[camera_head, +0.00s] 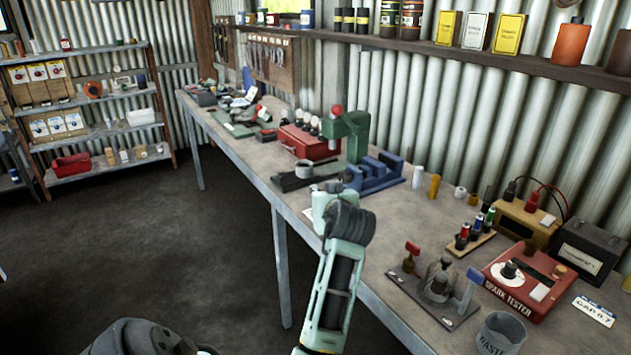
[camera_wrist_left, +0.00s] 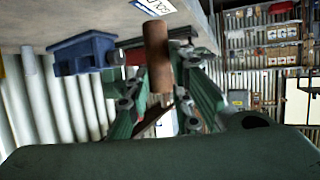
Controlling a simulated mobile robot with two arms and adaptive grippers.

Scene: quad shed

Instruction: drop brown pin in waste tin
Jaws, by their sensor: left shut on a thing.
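A brown cylindrical pin (camera_wrist_left: 157,52) shows in the left wrist view, between the fingers of my left gripper (camera_wrist_left: 160,78). The gripper is shut on it and holds it up near the bench edge. In the head view my left gripper (camera_head: 326,200) is over the front edge of the bench, before the blue vice; its fingertips and the pin are largely hidden there. The waste tin (camera_head: 501,334), a grey open can lettered WASTE, stands at the bottom right, on the near part of the bench, well right of the gripper. My right gripper is not in view.
A fixture with red and blue handles (camera_head: 436,290) stands between gripper and tin. The red spark tester (camera_head: 527,282) is behind the tin. The blue vice (camera_head: 375,174) and green press (camera_head: 352,135) stand behind the gripper. Open floor lies left of the bench.

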